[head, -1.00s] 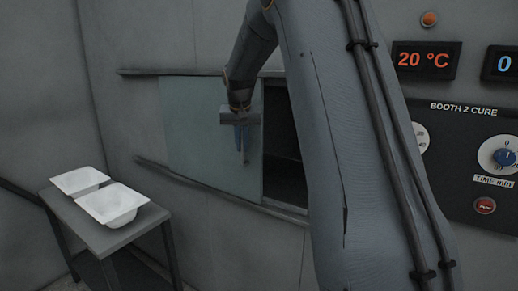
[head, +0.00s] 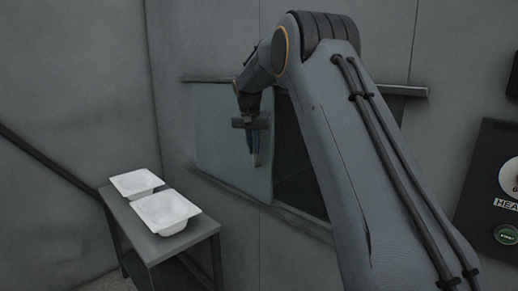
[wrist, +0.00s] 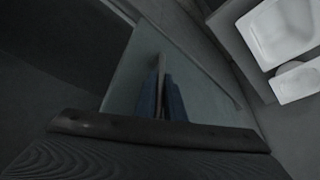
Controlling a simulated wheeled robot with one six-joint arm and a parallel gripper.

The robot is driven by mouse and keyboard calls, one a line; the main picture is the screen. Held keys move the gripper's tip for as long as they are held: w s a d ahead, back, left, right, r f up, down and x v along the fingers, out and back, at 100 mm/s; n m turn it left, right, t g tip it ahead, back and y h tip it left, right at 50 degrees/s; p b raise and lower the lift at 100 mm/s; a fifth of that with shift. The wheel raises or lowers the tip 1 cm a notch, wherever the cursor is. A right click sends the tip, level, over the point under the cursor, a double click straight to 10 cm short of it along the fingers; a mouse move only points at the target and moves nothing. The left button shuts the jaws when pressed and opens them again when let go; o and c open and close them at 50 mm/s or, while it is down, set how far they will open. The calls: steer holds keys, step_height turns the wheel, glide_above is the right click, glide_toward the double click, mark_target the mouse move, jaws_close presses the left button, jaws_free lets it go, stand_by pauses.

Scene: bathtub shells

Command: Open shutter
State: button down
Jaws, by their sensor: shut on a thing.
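The shutter (head: 222,125) is a pale grey-green sliding panel between two rails on the grey wall, in the head view. It stands left of a dark opening (head: 292,150), which shows between the panel's right edge and my arm. My gripper (head: 254,158) is at the panel's right edge, its blue fingers pointing down, shut on the shutter's handle. In the wrist view my fingers (wrist: 162,78) close around a thin upright bar, the handle (wrist: 161,68), in front of the shutter (wrist: 135,72). My arm hides the opening's right part.
A grey table (head: 190,244) with two white tub shells (head: 136,183) (head: 166,213) stands at the lower left, close to the wall. The upper rail (head: 407,92) runs on right of my arm. A dark control panel (head: 490,190) is at the right edge.

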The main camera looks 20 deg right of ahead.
stand_by(0.3)
steer(key=c, duration=2.1)
jaws_free()
steer(key=shift+d, duration=0.1)
steer(key=shift+b+v, duration=0.95)
steer(key=shift+v, duration=3)
steer(key=s+a+f+n+g, duration=0.1)
steer(key=s+f, duration=0.8)
steer(key=s, duration=0.5)
steer(key=s+a+f+n+g+y, duration=0.1)
steer(key=s+f+n, duration=0.1)
steer(key=s+f, duration=0.6)
steer(key=s+a+f+n+g+y, duration=0.1)
steer(key=s+f, duration=0.8)
steer(key=s, duration=1.3)
steer(key=shift+s+a+f+n+g, duration=0.15)
steer(key=shift+a+f+n+g, duration=0.15)
steer(key=shift+a+n, duration=0.35)
